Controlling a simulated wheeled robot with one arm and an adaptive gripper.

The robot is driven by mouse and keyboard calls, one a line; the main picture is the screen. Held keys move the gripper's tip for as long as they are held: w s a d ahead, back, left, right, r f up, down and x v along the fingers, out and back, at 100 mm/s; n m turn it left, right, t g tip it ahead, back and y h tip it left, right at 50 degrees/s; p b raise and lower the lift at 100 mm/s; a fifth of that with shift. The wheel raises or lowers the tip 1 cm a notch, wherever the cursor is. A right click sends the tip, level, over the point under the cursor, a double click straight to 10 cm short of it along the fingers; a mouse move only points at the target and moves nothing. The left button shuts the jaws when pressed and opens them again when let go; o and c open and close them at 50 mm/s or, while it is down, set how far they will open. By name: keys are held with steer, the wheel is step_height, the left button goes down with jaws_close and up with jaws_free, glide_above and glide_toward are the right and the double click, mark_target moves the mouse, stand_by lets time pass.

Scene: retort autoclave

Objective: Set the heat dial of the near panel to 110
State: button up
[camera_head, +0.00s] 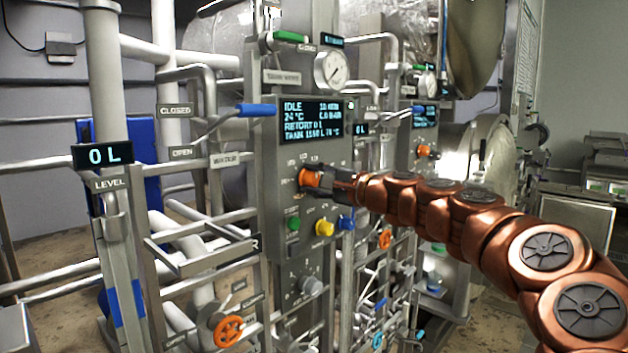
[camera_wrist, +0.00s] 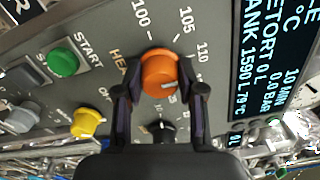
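The near panel (camera_head: 270,190) carries an orange heat dial (camera_head: 310,178), which fills the middle of the wrist view (camera_wrist: 160,72). Labels 100, 105 and 110 run along the dial's upper and right side there. A pale mark on the dial points to the lower right in that view, below the 110 label; I cannot read what it points at. My gripper (camera_head: 325,183) is at the dial, and in the wrist view its fingers (camera_wrist: 161,90) stand on both sides of it, with small gaps visible. It looks open.
The panel's display (camera_head: 318,119) reads IDLE, 24 °C. A lever with a blue handle (camera_head: 257,110) juts out left of the display. Pipes surround the panel.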

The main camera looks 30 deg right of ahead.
steer(key=o, duration=0.4)
steer(key=shift+s, duration=0.15)
steer(key=v, duration=1.1)
steer(key=shift+s+d, duration=0.2)
steer(key=shift+s, duration=0.2)
